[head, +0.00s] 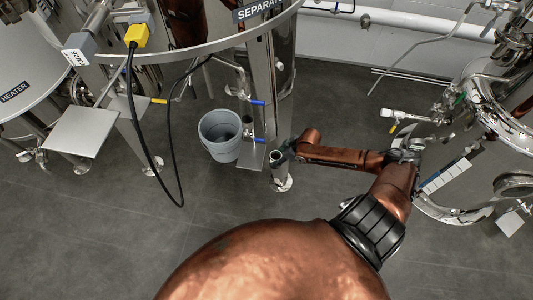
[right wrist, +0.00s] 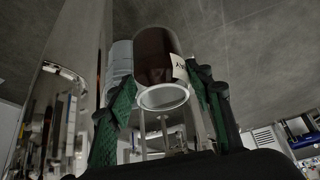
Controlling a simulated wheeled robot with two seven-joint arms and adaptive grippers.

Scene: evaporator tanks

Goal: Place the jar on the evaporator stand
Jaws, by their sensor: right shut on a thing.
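In the right wrist view, a dark brown jar (right wrist: 157,56) with a pale rim and a white label is between the green finger pads of my right gripper (right wrist: 160,112), which is shut on it. In the head view, the right gripper (head: 287,150) is at the left end of my copper forearm, beside a steel leg of the separator. The jar cannot be made out clearly there. A flat square metal plate (head: 80,131) is at the left, and a smaller plate (head: 252,156) is beside the leg. I cannot tell which is the evaporator stand. My left gripper is not in view.
A grey bucket (head: 220,136) stands on the floor just left of the right gripper. A black cable (head: 166,185) hangs in a loop farther left. A steel tank with pipes (head: 470,180) stands close to my right elbow. The dark floor in front is clear.

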